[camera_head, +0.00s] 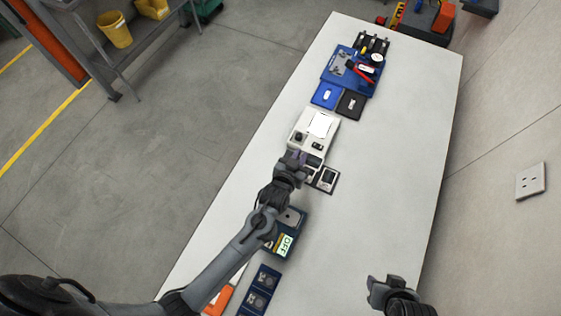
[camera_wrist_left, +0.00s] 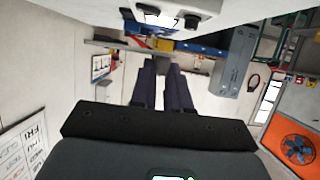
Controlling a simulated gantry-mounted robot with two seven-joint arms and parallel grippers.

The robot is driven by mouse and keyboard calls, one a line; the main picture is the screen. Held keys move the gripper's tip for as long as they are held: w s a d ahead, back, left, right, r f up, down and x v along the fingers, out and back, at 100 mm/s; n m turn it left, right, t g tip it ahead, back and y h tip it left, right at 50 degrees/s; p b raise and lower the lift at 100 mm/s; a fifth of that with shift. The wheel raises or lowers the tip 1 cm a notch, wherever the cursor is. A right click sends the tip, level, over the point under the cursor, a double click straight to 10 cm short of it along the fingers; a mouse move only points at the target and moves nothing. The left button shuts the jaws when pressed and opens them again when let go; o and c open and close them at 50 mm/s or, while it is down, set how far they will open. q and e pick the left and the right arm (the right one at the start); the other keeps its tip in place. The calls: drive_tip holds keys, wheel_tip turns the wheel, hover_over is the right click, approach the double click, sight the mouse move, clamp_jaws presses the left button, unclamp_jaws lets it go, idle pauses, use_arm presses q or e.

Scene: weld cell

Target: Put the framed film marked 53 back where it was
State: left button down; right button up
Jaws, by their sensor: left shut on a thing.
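My left gripper (camera_head: 297,158) is at the near end of a white boxy device (camera_head: 302,128) with a white panel on top. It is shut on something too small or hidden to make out. In the left wrist view its two dark fingers (camera_wrist_left: 164,85) point ahead, below the pale device edge (camera_wrist_left: 190,8). A small dark framed piece (camera_head: 327,179) lies on the table just right of the gripper; no number is readable on it. A dark blue holder (camera_head: 260,290) with several framed pieces lies near the front. My right gripper (camera_head: 385,288) is low at the right, its jaw state unclear.
A blue device with a lit green display (camera_head: 285,243) sits under my left forearm. Blue (camera_head: 326,95) and black (camera_head: 351,104) pads and a blue tray (camera_head: 340,82) with tools lie farther back. The table's right side (camera_head: 400,150) is clear.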

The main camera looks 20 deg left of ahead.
use_arm(q)
drive_tip(key=a+f+b, duration=0.1)
drive_tip(key=a, duration=0.1)
drive_tip(key=a+f+b, duration=0.2)
drive_tip(key=w+a+f+b, duration=0.1)
drive_tip(key=a, duration=0.2)
drive_tip(key=shift+f, duration=0.2)
wheel_tip(320, 180, down, 4)
drive_tip(key=b, duration=0.5)
use_arm(e)
wheel_tip(320, 180, down, 10)
drive_tip(key=shift+a+f, duration=0.1)
drive_tip(key=shift+f, duration=0.1)
drive_tip(key=shift+r, duration=0.1)
